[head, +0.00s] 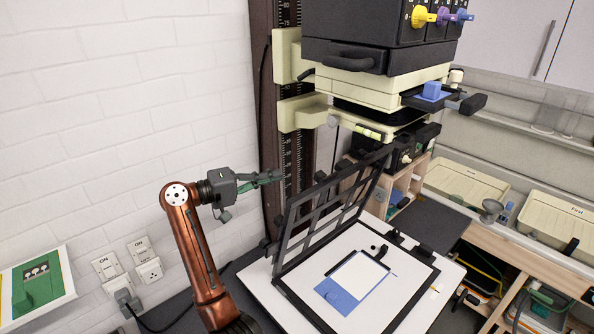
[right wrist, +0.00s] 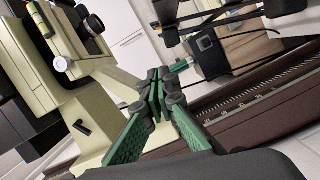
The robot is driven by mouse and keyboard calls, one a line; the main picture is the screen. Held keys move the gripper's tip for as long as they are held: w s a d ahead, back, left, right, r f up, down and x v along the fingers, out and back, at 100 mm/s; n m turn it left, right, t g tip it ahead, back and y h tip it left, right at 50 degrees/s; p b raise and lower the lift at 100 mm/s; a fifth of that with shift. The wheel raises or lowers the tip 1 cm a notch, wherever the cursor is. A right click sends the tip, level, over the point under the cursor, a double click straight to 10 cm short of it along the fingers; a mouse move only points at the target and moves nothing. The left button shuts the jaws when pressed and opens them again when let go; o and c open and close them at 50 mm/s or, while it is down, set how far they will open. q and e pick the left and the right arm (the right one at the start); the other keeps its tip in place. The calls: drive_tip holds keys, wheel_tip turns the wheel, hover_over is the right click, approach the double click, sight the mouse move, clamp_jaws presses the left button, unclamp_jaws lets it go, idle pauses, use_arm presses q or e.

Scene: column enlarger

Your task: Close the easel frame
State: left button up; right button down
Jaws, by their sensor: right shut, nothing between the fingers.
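The easel frame's black barred lid (head: 341,201) stands raised and tilted above its base (head: 407,313) in the head view. The white base board carries a white sheet (head: 360,275) and a blue piece (head: 340,296). My right gripper (head: 279,175) is shut and empty, left of the raised lid and in front of the enlarger column. In the right wrist view its green fingers (right wrist: 160,80) are together. I cannot tell from these views whether they touch the lid. My left gripper is out of view.
The enlarger column (head: 292,140) rises behind the gripper, with the enlarger head (head: 375,90) overhead to the right. A white wall with sockets (head: 149,270) is at the left. Cream trays (head: 466,184) are at the right. The space above the sheet is clear.

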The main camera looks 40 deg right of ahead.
drive_tip(key=s+d+f+p, duration=0.1)
drive_tip(key=s+d+p, duration=0.4)
drive_tip(key=d, duration=0.5)
drive_tip(key=shift+s+f+p, duration=0.15)
drive_tip(key=shift+f+p, duration=0.1)
drive_tip(key=shift+p, duration=0.3)
